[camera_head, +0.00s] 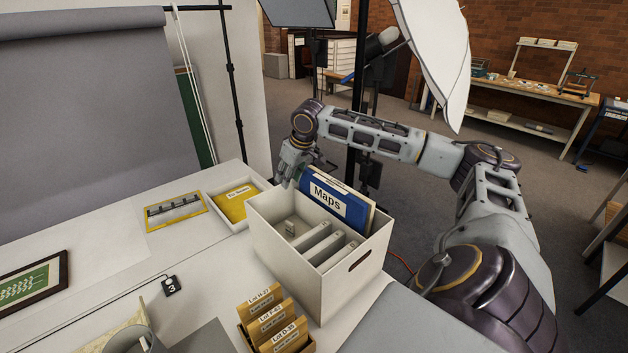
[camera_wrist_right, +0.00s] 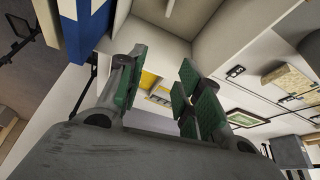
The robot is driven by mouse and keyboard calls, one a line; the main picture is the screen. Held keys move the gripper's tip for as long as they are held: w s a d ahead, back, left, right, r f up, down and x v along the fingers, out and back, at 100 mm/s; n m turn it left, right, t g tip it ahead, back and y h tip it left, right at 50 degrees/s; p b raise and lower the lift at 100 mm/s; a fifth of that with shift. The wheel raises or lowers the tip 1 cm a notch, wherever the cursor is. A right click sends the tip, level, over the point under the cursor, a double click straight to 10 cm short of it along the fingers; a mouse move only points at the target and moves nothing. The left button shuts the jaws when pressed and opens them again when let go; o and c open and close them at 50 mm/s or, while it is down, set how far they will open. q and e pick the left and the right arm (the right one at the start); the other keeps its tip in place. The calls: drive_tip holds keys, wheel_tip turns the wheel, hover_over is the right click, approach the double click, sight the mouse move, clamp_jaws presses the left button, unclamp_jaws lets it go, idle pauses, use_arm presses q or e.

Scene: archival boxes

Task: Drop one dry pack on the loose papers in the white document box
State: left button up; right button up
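The white document box (camera_head: 273,242) stands open on the white table, holding a blue "Maps" folder (camera_head: 335,203) at its far right side and pale grey upright folders (camera_head: 311,238). A small pale piece (camera_head: 290,229) lies inside near the left wall; I cannot tell what it is. A shallow white tray with a yellow labelled insert (camera_head: 238,203) sits left of the box; its label is too small to read. My right gripper (camera_head: 285,180) is above the box's far left corner. In the right wrist view (camera_wrist_right: 158,95) its green-padded fingers are apart, with nothing visibly held. My left gripper is out of view.
A box of brown "Lot" envelopes (camera_head: 275,318) stands in front of the white box. A light stand (camera_head: 358,100) rises behind.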

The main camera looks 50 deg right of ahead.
drive_tip(key=v, duration=1.2)
drive_tip(key=shift+s+f, duration=0.1)
idle(0.9)
